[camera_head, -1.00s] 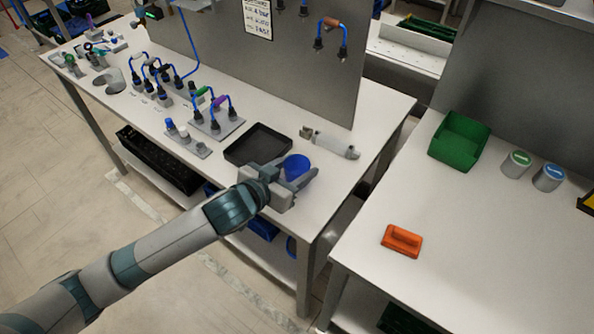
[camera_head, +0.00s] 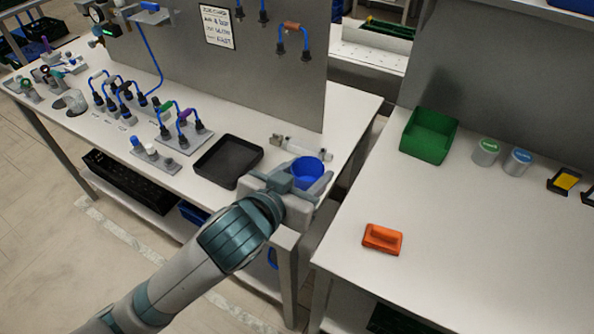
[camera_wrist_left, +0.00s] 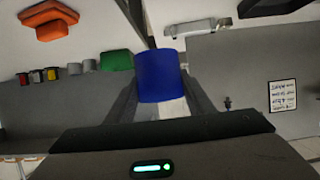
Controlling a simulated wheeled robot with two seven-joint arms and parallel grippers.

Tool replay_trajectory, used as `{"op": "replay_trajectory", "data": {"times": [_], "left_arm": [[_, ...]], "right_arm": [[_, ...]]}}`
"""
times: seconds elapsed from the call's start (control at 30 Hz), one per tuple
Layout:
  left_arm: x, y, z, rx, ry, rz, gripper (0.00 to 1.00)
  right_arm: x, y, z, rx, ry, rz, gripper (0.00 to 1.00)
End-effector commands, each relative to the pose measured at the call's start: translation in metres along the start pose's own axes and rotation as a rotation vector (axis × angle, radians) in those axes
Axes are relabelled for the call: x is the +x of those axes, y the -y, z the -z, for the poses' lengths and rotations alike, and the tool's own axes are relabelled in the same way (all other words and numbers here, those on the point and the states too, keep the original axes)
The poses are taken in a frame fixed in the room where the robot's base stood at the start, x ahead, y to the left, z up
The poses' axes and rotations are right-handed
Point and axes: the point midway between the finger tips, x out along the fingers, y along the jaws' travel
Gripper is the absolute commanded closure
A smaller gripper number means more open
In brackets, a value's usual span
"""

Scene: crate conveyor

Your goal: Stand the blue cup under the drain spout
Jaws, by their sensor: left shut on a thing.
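The blue cup (camera_head: 307,172) is held in my left gripper (camera_head: 304,184) near the right end of the long white table, its open mouth upward in the head view. In the left wrist view the blue cup (camera_wrist_left: 159,75) sits between the two dark fingers of my left gripper (camera_wrist_left: 160,100), which are shut on it. The cup seems to be above the table; the arm hides what is below it. A grey cylindrical fitting (camera_head: 304,148) lies just behind the cup. I cannot make out for sure which part is the drain spout. My right gripper is not in view.
A black tray (camera_head: 228,160) lies left of the cup. Blue-hosed fittings (camera_head: 183,130) stand farther left, before an upright grey panel (camera_head: 270,70). On the right table are a green bin (camera_head: 429,135), an orange block (camera_head: 383,239) and two grey cans. A gap separates the tables.

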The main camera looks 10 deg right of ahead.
Motion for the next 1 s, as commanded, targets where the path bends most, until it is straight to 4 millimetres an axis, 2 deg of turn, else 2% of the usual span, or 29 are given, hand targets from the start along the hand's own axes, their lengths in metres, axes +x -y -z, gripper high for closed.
{"op": "replay_trajectory", "data": {"times": [0.37,0.67,0.77,0.87,1.0], "left_arm": [[-0.001,-0.002,0.001,0.000,-0.001,0.000,0.77],[-0.001,0.001,0.000,-0.003,0.000,0.008,0.77],[-0.003,0.012,-0.004,-0.014,0.001,0.033,0.77],[-0.006,0.034,-0.011,-0.034,0.003,0.084,0.77],[-0.018,0.080,-0.029,-0.080,0.006,0.191,0.77]], "right_arm": [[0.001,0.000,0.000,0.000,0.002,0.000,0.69],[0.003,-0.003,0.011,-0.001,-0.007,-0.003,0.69],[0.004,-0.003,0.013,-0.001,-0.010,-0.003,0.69],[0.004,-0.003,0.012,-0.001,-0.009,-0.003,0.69],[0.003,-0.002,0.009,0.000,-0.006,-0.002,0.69]]}}
